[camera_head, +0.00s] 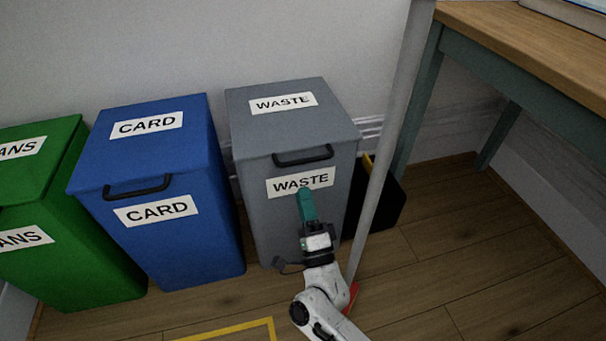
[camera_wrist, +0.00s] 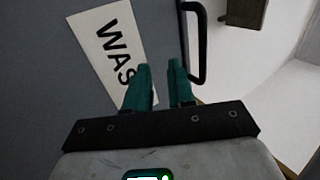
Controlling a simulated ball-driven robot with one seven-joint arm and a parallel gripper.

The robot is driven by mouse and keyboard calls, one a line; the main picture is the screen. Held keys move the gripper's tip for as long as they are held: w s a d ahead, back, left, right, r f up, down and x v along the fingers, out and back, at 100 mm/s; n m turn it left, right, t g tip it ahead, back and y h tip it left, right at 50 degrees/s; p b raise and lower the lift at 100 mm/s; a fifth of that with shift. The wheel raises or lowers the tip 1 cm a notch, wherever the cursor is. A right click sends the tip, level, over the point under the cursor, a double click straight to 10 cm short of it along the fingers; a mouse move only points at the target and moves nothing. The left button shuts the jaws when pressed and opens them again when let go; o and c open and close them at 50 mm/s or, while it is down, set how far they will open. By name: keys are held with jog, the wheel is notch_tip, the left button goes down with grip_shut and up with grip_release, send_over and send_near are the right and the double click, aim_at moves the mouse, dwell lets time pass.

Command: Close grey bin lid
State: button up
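The grey bin (camera_head: 262,200) stands against the wall at the right end of the row of bins, with WASTE labels on its lid and front. Its lid (camera_head: 320,122) lies flat on the bin, with no gap visible. A black handle (camera_head: 303,156) sits at the lid's front edge; it also shows in the wrist view (camera_wrist: 203,45). My gripper (camera_head: 305,192) is in front of the bin's front label, below the handle. In the wrist view its two teal fingers (camera_wrist: 160,68) are apart with nothing between them. Whether they touch the bin is unclear.
A blue CARD bin (camera_head: 190,240) and a green bin (camera_head: 75,265) stand to the left. A grey pole (camera_head: 390,145) and a dark object (camera_head: 388,205) are right of the grey bin. A wooden-topped table (camera_head: 520,45) is at upper right. Floor at lower right is clear.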

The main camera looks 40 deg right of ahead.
jog(key=shift+d+r, duration=0.1)
jog(key=shift+d, duration=0.1)
jog(key=p+v, duration=0.2)
jog(key=v, duration=0.9)
jog(key=shift+w, duration=0.15)
dwell(0.3)
